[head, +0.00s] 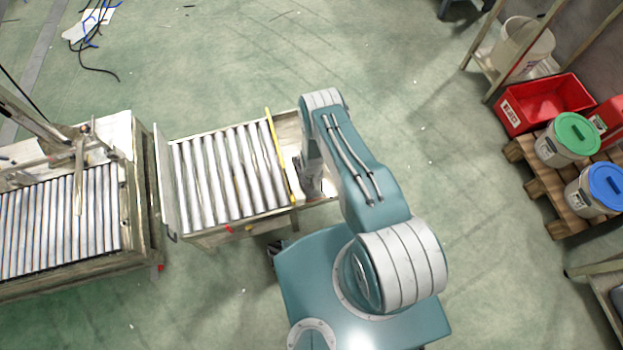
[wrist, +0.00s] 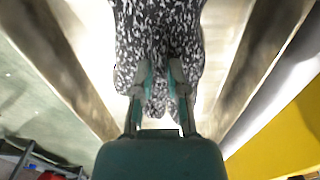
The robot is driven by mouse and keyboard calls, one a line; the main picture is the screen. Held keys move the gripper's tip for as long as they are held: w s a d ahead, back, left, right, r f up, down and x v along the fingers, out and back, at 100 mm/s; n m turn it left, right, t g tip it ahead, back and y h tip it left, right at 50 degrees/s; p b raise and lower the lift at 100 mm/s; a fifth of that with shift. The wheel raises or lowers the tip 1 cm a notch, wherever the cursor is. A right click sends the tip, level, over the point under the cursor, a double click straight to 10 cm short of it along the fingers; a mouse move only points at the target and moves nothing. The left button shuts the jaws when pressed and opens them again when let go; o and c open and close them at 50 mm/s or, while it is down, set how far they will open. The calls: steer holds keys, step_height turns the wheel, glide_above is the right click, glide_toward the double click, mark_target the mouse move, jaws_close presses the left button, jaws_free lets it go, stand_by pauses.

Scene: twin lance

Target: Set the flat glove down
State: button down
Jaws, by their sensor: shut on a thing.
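The glove (wrist: 158,40), speckled black and white, hangs at the top middle of the wrist view. My gripper (wrist: 161,72) is shut on it, with its fingers pressed into the speckled cloth. A pale surface with raised side edges lies behind the glove; I cannot tell whether the glove touches it. In the head view my arm reaches down to the right end of the roller conveyor (head: 222,172), by the yellow bar (head: 281,158). The glove and my fingertips are hidden there behind my arm.
A second roller conveyor (head: 60,222) stands at the left. A red bin (head: 545,103), a green-lidded bucket (head: 570,138) and a blue-lidded bucket (head: 601,188) stand at the right, with a wooden pallet (head: 535,176) beneath the buckets. The green floor above the conveyor is mostly clear.

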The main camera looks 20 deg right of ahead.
steer(key=c, duration=0.7)
jaws_free()
steer(key=shift+o, duration=0.2)
